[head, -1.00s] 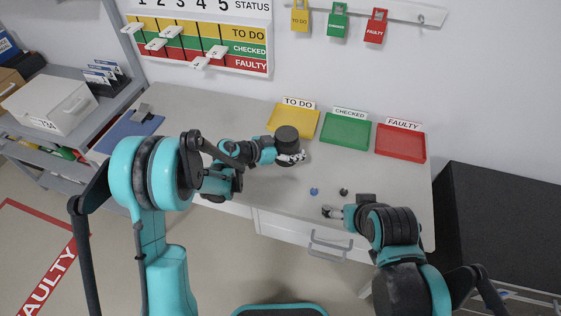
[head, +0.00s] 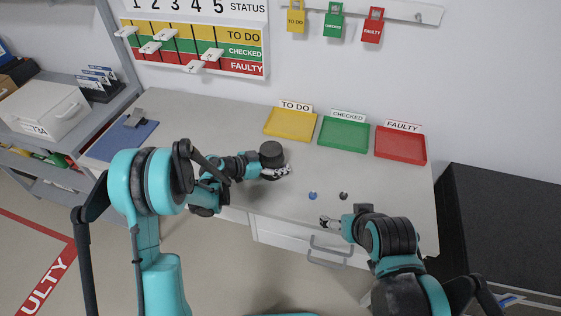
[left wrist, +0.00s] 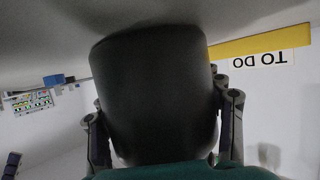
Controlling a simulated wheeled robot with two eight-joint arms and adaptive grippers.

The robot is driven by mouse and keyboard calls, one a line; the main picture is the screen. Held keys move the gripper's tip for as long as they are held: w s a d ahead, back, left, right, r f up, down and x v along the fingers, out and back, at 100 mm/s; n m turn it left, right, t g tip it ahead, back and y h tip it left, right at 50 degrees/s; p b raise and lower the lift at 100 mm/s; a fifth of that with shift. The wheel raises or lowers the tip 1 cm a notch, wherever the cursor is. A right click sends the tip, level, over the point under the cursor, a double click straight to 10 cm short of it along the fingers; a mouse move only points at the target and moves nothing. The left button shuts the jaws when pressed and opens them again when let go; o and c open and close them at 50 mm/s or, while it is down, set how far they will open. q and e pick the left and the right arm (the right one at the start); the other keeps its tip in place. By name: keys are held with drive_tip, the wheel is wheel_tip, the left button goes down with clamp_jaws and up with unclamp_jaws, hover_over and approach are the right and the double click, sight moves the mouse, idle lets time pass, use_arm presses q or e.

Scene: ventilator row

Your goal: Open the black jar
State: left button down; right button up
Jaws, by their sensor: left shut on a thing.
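The black jar (head: 271,153) is a dark, wide cylinder at the middle of the white table, in front of the yellow tray. My left gripper (head: 277,172) is shut on it. In the left wrist view the jar (left wrist: 152,95) fills the middle, with a finger on each side. I cannot tell whether the jar touches the table. Its lid seam is not discernible. My right gripper (head: 327,221) is over the front of the table, to the right of the jar and apart from it. Its fingers are too small to tell open from shut.
A small blue piece (head: 313,195) and a small black piece (head: 343,196) lie on the table near my right gripper. Yellow (head: 291,137), green (head: 343,146) and red (head: 400,157) trays line the back. A blue mat (head: 125,140) lies at the left end.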

use_arm(q)
drive_tip(key=shift+c, duration=1.5)
unclamp_jaws()
